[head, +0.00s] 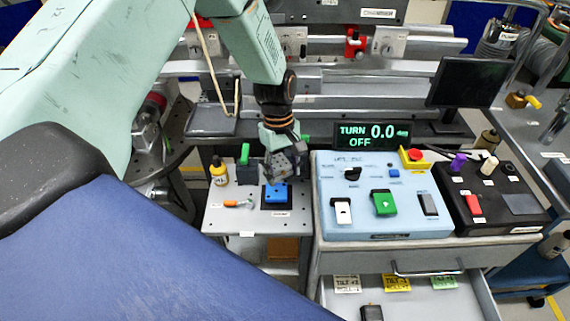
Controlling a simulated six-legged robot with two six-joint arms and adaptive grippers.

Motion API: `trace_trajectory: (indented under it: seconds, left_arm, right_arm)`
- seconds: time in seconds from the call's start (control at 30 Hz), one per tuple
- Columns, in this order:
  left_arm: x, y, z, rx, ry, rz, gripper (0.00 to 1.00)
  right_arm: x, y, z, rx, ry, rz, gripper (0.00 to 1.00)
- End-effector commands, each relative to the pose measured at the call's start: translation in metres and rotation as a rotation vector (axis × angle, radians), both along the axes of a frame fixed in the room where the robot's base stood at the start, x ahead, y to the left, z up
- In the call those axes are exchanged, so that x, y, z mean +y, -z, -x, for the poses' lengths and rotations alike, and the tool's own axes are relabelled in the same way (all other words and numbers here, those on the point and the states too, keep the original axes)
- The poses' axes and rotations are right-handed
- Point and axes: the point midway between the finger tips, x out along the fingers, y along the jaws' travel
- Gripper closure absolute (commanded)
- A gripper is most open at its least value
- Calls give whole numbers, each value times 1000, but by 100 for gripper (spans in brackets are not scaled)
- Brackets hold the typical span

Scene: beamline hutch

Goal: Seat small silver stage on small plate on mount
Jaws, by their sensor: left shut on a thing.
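My left gripper (284,164) reaches down from the top over the small side table. It is shut on a small grey thing, which looks like the small silver stage; the fingers and its small size blur its outline. Just below it, a blue block (277,193) sits on a dark square base on the table, which looks like the mount. The held thing appears above or just behind the blue block; I cannot tell whether they touch. I cannot make out the small plate separately. My right gripper is not in view.
A light-blue control panel (385,222) stands close on the right. Below it, a drawer (440,295) is open.

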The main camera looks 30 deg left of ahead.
Motion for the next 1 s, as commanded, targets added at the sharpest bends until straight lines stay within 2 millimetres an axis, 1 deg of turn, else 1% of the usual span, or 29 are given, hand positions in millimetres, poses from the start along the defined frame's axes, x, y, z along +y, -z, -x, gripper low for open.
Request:
trace_trajectory:
  seconds: [0.2,0.7,0.83,1.0]
  left_arm:
    - [0,15,2,-1,1,1,87]
    - [-1,56,-2,-1,2,1,87]
    - [-1,64,-3,0,2,0,87]
    - [-1,66,-3,-1,2,1,87]
  right_arm:
    - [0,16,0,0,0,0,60]
    - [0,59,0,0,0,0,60]
    - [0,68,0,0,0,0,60]
    - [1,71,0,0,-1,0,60]
